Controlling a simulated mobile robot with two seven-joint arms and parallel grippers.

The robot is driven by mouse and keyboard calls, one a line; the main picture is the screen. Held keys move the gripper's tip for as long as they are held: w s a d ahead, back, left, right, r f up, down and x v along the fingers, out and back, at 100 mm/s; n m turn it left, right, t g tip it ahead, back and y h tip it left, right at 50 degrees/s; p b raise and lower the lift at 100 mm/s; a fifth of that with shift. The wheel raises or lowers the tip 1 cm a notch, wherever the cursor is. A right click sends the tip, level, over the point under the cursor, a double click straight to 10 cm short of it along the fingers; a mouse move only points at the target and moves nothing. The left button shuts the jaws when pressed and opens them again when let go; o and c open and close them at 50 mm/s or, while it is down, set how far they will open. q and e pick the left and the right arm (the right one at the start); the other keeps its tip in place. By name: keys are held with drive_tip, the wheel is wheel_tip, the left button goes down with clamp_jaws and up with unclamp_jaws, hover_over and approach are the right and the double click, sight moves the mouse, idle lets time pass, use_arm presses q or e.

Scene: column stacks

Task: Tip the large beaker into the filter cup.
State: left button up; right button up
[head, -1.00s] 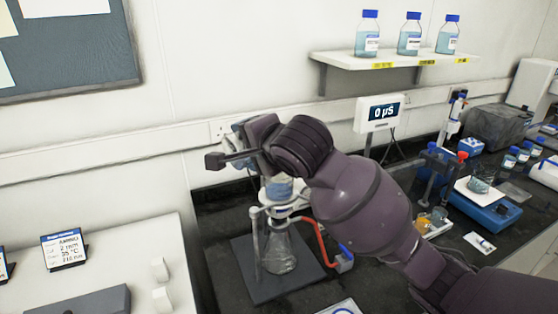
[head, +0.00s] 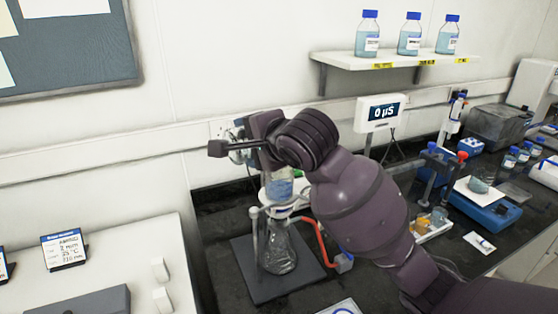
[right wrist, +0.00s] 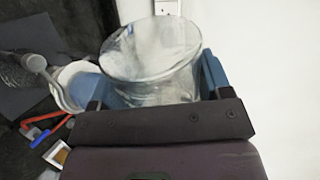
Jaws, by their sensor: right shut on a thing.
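My right gripper (head: 243,141) is shut on the large beaker (right wrist: 150,48), a clear glass vessel held between blue finger pads. In the head view it is mostly hidden behind my gripper and wrist, and it looks tilted. The filter cup (head: 279,188) stands on top of the glass flask (head: 278,250), just below and to the right of the gripper; it looks bluish inside. In the right wrist view the pale cup (right wrist: 68,84) is beside the beaker, partly covered by a finger. I cannot tell whether liquid is running between them. My left gripper is not in view.
A clamp stand on a dark base plate (head: 248,281) holds the flask, with a red tube (head: 321,245) on its right. A meter (head: 381,114) hangs on the wall behind. A shelf (head: 398,58) carries several bottles. A pale bench (head: 110,240) is at left.

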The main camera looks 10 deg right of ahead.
drive_tip(key=shift+w+d+f+m+g+y, duration=0.1)
drive_tip(key=shift+d+f+m+g+y, duration=0.25)
drive_tip(key=shift+m, duration=0.25)
idle(0.5)
